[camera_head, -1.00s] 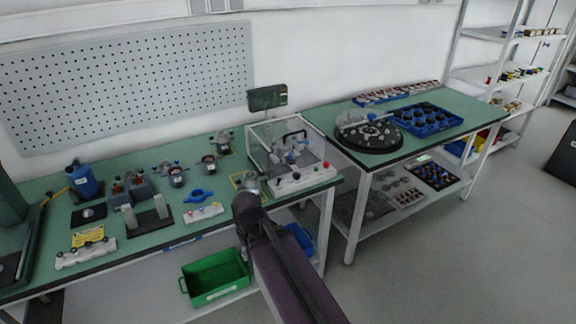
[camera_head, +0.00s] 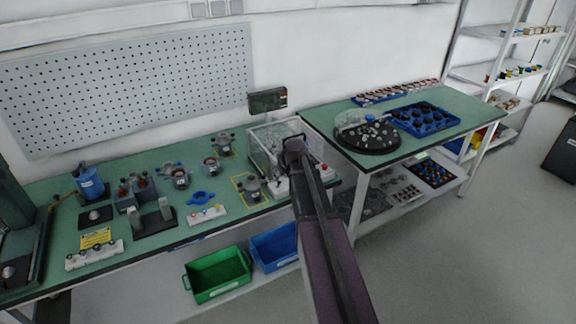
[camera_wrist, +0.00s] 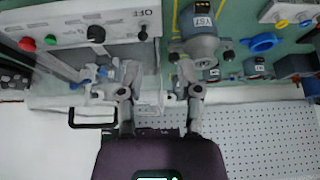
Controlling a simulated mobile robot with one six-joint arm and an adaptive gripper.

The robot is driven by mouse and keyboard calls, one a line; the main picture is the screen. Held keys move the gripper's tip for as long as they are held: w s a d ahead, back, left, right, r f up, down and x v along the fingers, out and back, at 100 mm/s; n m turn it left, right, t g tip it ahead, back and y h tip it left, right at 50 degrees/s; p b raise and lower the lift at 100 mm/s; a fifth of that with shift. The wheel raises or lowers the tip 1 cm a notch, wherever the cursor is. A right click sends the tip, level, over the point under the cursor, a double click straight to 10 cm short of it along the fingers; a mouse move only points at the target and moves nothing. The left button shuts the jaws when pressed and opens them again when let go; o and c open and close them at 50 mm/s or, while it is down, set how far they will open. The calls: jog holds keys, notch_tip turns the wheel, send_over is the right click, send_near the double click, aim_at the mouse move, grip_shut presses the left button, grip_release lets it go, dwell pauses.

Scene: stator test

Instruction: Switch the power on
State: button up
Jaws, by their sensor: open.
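The white control panel (camera_wrist: 68,22) fills the upper left of the wrist view, seen upside down. It carries a red button (camera_wrist: 27,44), a green button (camera_wrist: 50,39), a black knob (camera_wrist: 96,34) and a small black switch (camera_wrist: 142,34) close to an OFF label. The switch's position is too small to tell. My gripper (camera_wrist: 158,72) is open and empty, its fingertips below the switch in the picture and apart from the panel. In the head view my arm hides most of the panel; its red button (camera_head: 324,168) shows at the right.
The clear tester enclosure (camera_head: 262,140) stands behind the panel. A motor-like stator part (camera_wrist: 201,46) stands right of the switch in the wrist view. A second table with a black turntable (camera_head: 367,140) stands to the right. Green (camera_head: 217,277) and blue (camera_head: 274,247) bins sit below.

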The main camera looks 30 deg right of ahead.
aim_at(279, 182)
jog(key=d, duration=0.1)
jog(key=w+d+r, duration=0.1)
jog(key=shift+w+d+t, duration=0.2)
jog(key=shift+d+t, duration=0.1)
jog(key=shift+d, duration=0.05)
jog(key=shift+f, duration=0.15)
jog(key=shift+b+x, duration=2.55)
jog(key=shift+x, duration=0.35)
jog(key=shift+w+f, duration=0.15)
jog(key=shift+f, duration=0.05)
jog(key=shift+b+x, duration=2.3)
jog(key=shift+x, duration=0.2)
jog(key=c, duration=0.5)
